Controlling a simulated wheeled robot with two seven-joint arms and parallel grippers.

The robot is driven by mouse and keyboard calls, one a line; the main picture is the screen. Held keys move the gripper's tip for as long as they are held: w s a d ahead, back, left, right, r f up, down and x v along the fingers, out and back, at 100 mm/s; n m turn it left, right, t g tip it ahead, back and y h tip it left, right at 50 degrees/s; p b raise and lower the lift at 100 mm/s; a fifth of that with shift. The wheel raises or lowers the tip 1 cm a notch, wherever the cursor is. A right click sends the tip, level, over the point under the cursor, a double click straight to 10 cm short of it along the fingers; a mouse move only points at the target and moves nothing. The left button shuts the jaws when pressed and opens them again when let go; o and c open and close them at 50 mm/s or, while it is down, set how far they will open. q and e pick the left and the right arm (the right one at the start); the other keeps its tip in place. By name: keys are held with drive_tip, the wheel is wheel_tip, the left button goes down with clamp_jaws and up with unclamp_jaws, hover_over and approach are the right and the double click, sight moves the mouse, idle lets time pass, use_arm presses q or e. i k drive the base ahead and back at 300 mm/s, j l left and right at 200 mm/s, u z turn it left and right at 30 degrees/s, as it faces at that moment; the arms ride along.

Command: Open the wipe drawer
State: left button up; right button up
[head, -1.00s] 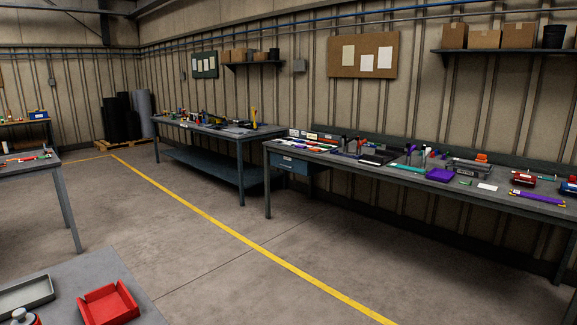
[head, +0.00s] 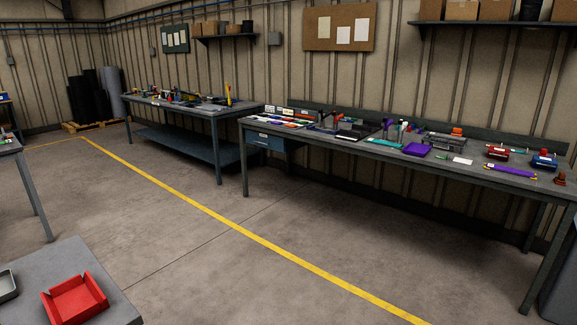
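A blue drawer (head: 268,141) with a small pale label on its front hangs under the left end of the long workbench (head: 470,172). It looks shut, and it is too small in view to read its label. It is the only drawer I can make out, and I cannot tell whether it is the wipe drawer. Neither of my grippers is in view.
Open concrete floor (head: 200,265) with a yellow line (head: 255,240) lies before the bench. A table with a red tray (head: 75,300) stands at the lower left. Another workbench (head: 180,108) stands left of the drawer. A blue-grey bin (head: 562,285) is at the right edge.

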sight(264, 139)
drive_tip(key=i, duration=2.85)
drive_tip(key=i+j, duration=0.1)
drive_tip(key=i, duration=2.75)
drive_tip(key=l+z, duration=0.05)
drive_tip(key=l, duration=0.05)
